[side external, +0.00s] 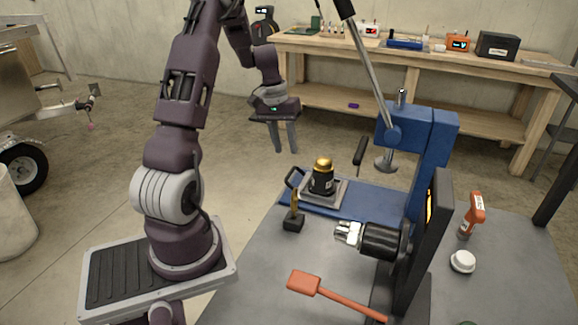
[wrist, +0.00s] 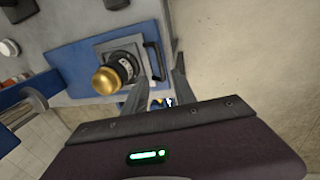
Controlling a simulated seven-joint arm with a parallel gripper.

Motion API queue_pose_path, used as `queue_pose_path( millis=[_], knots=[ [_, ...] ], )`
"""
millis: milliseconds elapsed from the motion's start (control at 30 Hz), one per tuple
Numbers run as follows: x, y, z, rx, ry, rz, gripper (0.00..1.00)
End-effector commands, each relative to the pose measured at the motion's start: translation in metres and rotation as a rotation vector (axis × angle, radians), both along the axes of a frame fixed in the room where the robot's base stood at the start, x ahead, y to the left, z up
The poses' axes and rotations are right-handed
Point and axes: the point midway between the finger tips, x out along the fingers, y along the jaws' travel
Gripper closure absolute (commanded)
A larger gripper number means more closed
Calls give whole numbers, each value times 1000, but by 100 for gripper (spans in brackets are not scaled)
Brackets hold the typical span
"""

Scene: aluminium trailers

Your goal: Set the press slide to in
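The blue arbor press (side external: 430,135) stands on the grey bench. Its press slide (side external: 336,196) is a grey plate on the blue base, to the left of the ram (side external: 387,162) and not under it. A black cylinder with a gold dome (side external: 322,176) stands upright on the slide. The slide's dark handle (side external: 293,178) sticks out at its left end. In the wrist view the slide (wrist: 104,47) and handle (wrist: 153,60) show beyond my fingers. My gripper (side external: 284,151) points down, open and empty, above and left of the handle; its fingers (wrist: 158,84) appear apart.
A small black-based brass piece (side external: 294,222) stands in front of the slide. A black motor-like tool (side external: 380,241), an orange paddle (side external: 320,292), a white cap (side external: 463,261) and an orange-handled tool (side external: 473,212) are on the bench. A wooden workbench (side external: 410,55) stands behind.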

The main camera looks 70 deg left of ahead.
Motion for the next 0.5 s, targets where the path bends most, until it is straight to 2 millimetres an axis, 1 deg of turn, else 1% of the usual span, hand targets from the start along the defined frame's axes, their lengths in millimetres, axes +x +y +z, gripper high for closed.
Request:
queue_pose_path(
  millis=[67, 300, 400, 500],
  knots=[
    [-1, 1, -12, -7, 4, 6, 68],
    [5, -7, -56, -7, 5, 3, 68],
    [7, -8, -67, -5, 4, 3, 68],
    [8, -8, -71, -4, 4, 3, 68]
  ],
)
